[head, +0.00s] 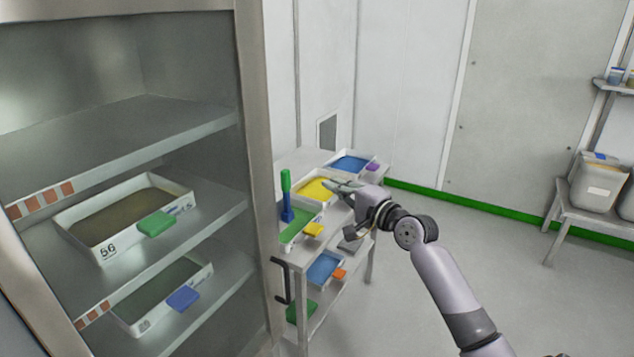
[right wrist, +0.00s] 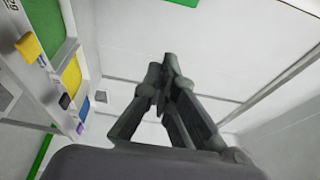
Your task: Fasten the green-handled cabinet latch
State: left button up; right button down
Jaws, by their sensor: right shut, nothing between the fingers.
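The green latch handle (head: 286,181) stands upright on a blue part (head: 287,209), just right of the cabinet's right post (head: 255,150) in the head view. I cannot tell exactly how it is mounted. The open cabinet (head: 120,130) fills the left, its shelves exposed. My right gripper (head: 332,185) is shut and empty, to the right of the green handle and apart from it, in front of the trays on the rack. In the right wrist view its fingers (right wrist: 162,75) meet with nothing between them. The latch is not clearly seen there. My left gripper is out of view.
White trays with coloured contents stand on a rack (head: 365,262) beyond the cabinet, including a yellow one (head: 317,189). A black bar handle (head: 281,282) is below the latch. The floor (head: 490,235) at right is open. A bench (head: 572,212) holds grey containers.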

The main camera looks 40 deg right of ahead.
aim_at(257, 222)
jog(key=w+p, duration=0.2)
jog(key=w, duration=0.7)
jog(key=a+p, duration=0.1)
jog(key=a, duration=0.1)
jog(key=s+a+p, duration=0.1)
jog(key=a, duration=0.1)
jog(key=shift+s+a+p, duration=0.1)
jog(key=shift+a+p, duration=0.05)
jog(key=shift+p, duration=0.25)
